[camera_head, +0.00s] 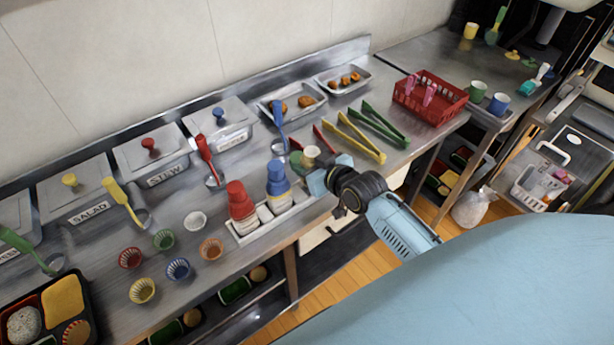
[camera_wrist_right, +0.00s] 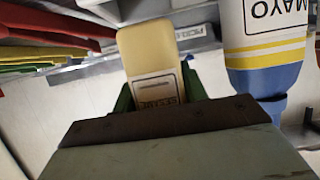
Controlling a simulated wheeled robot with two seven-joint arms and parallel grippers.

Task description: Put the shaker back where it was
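The shaker (camera_head: 311,151) has a cream-yellow top, and its labelled body shows upside down in the right wrist view (camera_wrist_right: 152,55). My right gripper (camera_head: 307,160) is around it, with a green finger against each side in the wrist view (camera_wrist_right: 158,95). The gripper hides the shaker's lower part, and I cannot tell whether it touches the counter. The white bottle tray (camera_head: 262,232) stands left of the gripper, holding a red-capped bottle (camera_head: 240,205) and the blue-capped mayo bottle (camera_head: 278,185). The mayo bottle also shows close beside the shaker in the wrist view (camera_wrist_right: 268,40). My left gripper is not in view.
Yellow tongs (camera_head: 352,138) and green tongs (camera_head: 380,124) lie right of the gripper. A blue ladle (camera_head: 279,125) is behind it. Several small cups, such as a blue one (camera_head: 178,268), sit left of the tray. A red basket (camera_head: 430,97) stands farther right.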

